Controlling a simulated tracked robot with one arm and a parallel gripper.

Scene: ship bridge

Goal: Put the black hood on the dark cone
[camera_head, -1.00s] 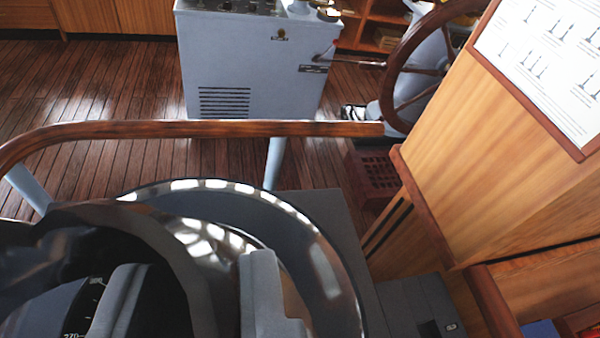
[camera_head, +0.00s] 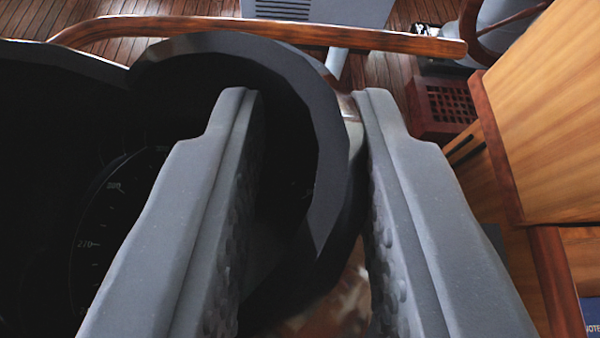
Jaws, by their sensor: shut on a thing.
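The black hood (camera_head: 318,125) is a dark curved band that arches across the middle of the view. My gripper (camera_head: 303,98) is shut on it, one grey finger on each side, with the right side of the hood's wall between them. To the left lies a very dark round interior with a dial scale (camera_head: 95,243) and pale numbers. A sliver of shiny surface and a brownish reflection show low between the fingers. I cannot clearly tell the dark cone from the hood here, nor whether the two touch. The fingers and shadow hide much of both.
A wooden handrail (camera_head: 390,40) curves across the top, just beyond the hood. A wooden cabinet (camera_head: 545,130) stands close on the right, with a reddish grating box (camera_head: 445,108) beside it. A grey console (camera_head: 320,10) is behind the rail on the plank floor.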

